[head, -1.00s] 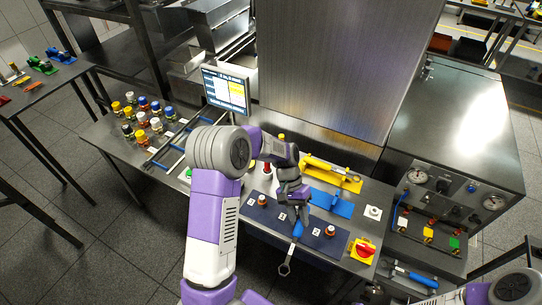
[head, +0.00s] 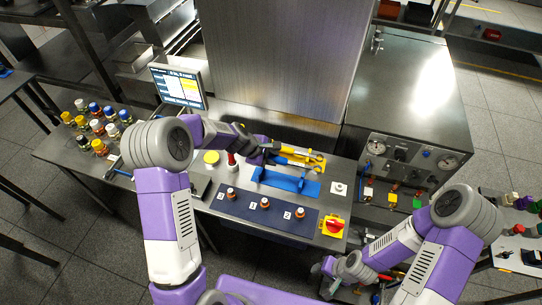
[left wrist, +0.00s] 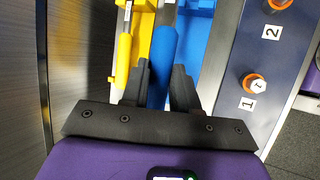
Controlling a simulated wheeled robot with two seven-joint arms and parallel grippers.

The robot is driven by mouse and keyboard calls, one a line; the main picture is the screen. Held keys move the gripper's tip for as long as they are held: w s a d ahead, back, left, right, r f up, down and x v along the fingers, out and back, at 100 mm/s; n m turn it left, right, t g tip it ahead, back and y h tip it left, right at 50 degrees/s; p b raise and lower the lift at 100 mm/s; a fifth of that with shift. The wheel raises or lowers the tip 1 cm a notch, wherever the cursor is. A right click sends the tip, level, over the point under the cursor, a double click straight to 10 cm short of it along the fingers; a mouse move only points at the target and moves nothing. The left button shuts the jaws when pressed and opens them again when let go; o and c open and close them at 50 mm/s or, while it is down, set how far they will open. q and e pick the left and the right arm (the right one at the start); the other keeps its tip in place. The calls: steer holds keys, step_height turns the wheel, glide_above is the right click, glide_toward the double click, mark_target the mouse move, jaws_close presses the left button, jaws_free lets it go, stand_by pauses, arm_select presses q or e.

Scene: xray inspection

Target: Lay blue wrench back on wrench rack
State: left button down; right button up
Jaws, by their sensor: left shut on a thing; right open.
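In the left wrist view, my left gripper (left wrist: 160,88) is shut on the blue handle of the blue wrench (left wrist: 164,50). A blue rack (left wrist: 197,30) lies beyond and to the right of the handle, and a yellow rack (left wrist: 142,25) lies to the left. In the head view my left gripper (head: 270,152) is over the back of the blue rack (head: 285,181), near the yellow rack (head: 303,157) with its yellow-handled tool. The wrench is mostly hidden there by the gripper and arm. I cannot tell whether it touches the rack. My right gripper (head: 328,268) is open, low at the front.
A red and yellow switch (head: 334,226) and a white button (head: 339,189) are to the right. A monitor (head: 178,87) and several coloured jars (head: 95,122) are to the left.

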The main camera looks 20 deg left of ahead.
arm_select(q)
steer(key=shift+f, duration=0.1)
step_height(320, 180, down, 8)
steer(key=b, duration=0.7)
steer(key=shift+f, duration=0.1)
steer(key=shift+f+b, duration=0.25)
steer(key=shift+b, duration=0.1)
steer(key=c, duration=0.8)
jaws_free()
steer(key=p+v, duration=0.1)
steer(key=v, duration=0.6)
steer(key=shift+s+a+r, duration=0.15)
steer(key=shift+r, duration=0.1)
